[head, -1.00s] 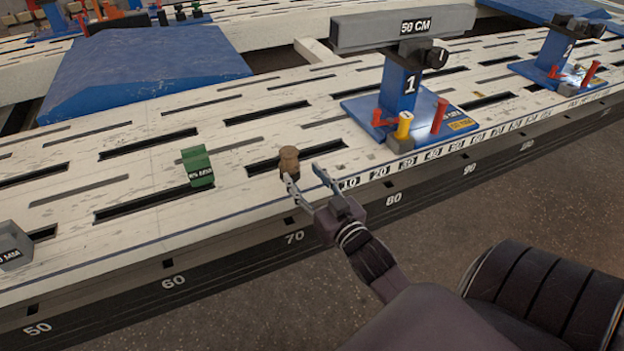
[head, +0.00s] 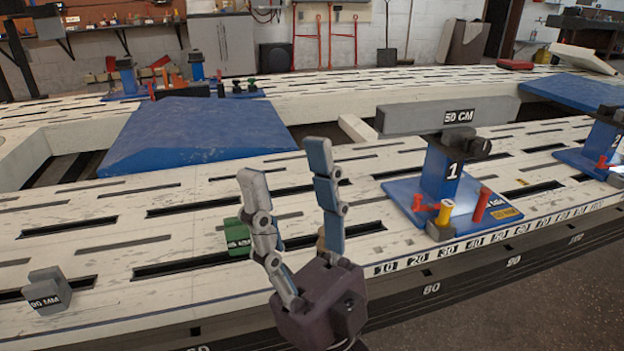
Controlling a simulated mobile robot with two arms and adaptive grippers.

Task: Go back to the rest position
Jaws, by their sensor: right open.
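My right gripper (head: 290,175) is in the middle foreground of the head view, raised and close to the camera. Its two fingers point up and stand wide apart with nothing between them. Behind it on the slotted white bench (head: 100,262) is a green block (head: 236,237), partly covered by the left finger. A small brown piece (head: 321,240) is mostly hidden behind the gripper. My left gripper is not in view.
A grey block (head: 47,291) sits at the bench's left. A blue ramp (head: 195,135) lies behind. Floor is clear at lower right.

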